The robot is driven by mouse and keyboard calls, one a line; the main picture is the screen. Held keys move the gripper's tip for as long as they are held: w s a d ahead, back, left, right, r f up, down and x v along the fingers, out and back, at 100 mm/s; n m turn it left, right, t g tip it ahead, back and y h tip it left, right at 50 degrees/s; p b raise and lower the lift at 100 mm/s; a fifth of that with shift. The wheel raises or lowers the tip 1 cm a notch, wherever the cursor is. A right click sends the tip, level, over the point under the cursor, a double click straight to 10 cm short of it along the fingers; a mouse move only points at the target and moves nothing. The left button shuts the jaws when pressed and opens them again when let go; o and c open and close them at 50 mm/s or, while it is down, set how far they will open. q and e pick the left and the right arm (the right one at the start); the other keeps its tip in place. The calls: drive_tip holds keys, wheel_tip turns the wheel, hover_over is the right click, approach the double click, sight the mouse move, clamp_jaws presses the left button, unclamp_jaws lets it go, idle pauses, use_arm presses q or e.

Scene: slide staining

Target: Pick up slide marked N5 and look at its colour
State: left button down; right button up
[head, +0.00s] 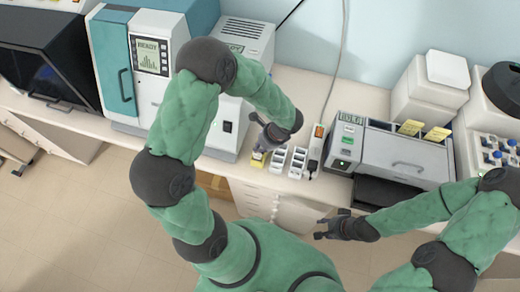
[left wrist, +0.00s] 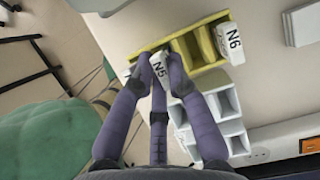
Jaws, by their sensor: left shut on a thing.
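The white slide marked N5 (left wrist: 160,70) is between the fingertips of my left gripper (left wrist: 159,60) in the left wrist view. The gripper is shut on it. The slide is at the left end of the yellow rack (left wrist: 187,44); the fingers hide part of it, and I cannot tell whether it is clear of its slot. Its colour beyond the white label is hidden. In the head view my left gripper (head: 264,143) is just above the yellow rack (head: 257,162). My right gripper (head: 321,229) is open and empty in front of the bench.
A slide marked N6 (left wrist: 233,40) sits at the other end of the yellow rack. White racks (head: 277,160) stand to its right, then a power strip (head: 316,150). A machine with a READY screen (head: 151,56) stands at the left, a grey machine (head: 390,150) at the right.

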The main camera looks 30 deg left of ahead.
use_arm(q)
wheel_tip(320, 180, up, 10)
drive_tip(key=p, duration=0.1)
idle(0.4)
idle(0.5)
